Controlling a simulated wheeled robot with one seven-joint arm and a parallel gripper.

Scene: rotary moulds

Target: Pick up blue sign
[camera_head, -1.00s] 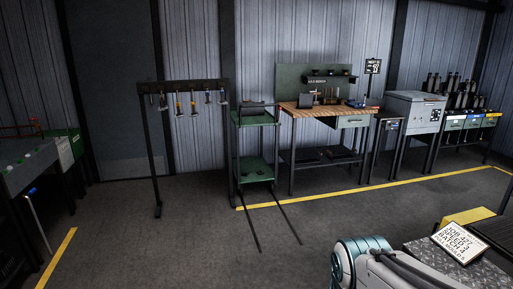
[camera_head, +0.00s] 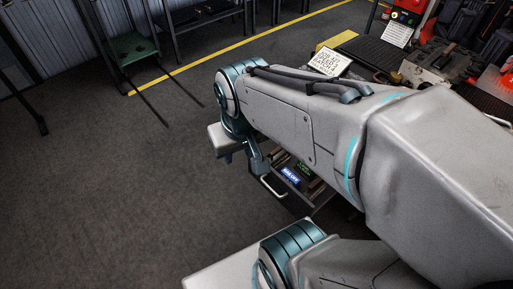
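A small blue sign (camera_head: 291,176) with pale lettering lies in an open drawer or tray (camera_head: 318,204) below my arm. The lettering is too small to read surely. My gripper (camera_head: 256,164) hangs at the end of my arm, just left of the drawer and close to the blue sign in the picture. My wrist and arm hide most of the gripper, so its opening does not show. I see nothing held in it. The forearm covers part of the drawer's far side.
A dark sign with green lettering (camera_head: 304,168) lies beside the blue sign. The drawer has a pale handle (camera_head: 271,187) at its left. A white job card (camera_head: 329,61) stands behind my arm. A green cart (camera_head: 131,50) stands at the back left. The floor at left is clear.

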